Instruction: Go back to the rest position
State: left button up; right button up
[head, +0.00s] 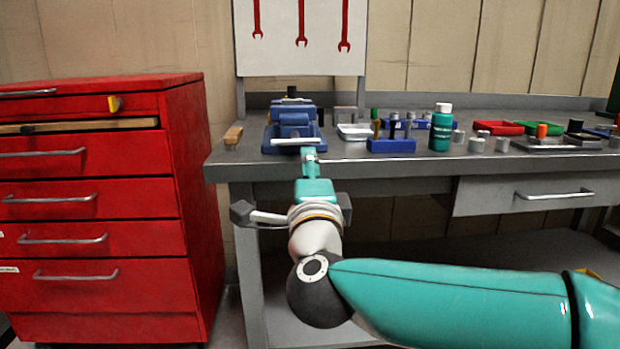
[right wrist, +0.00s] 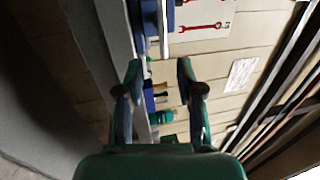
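My right arm reaches in from the right in the head view, in front of the bench's left end. Its gripper (head: 311,158) points toward the bench edge, just in front of the blue vise (head: 292,122) and its pale bar (head: 296,142); I cannot tell whether it touches the bar. In the right wrist view the two fingers (right wrist: 158,70) stand apart with nothing between them. Part of the blue vise (right wrist: 150,18) shows beyond them. My left gripper is not in view.
The grey workbench (head: 400,160) holds a green bottle (head: 441,130), a blue holder (head: 391,145), a red tray (head: 500,128) and several small parts. A red tool cabinet (head: 90,220) stands at the left, its top drawer partly open. A wrench board (head: 290,55) hangs behind.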

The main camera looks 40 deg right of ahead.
jog(key=shift+v, duration=1.15)
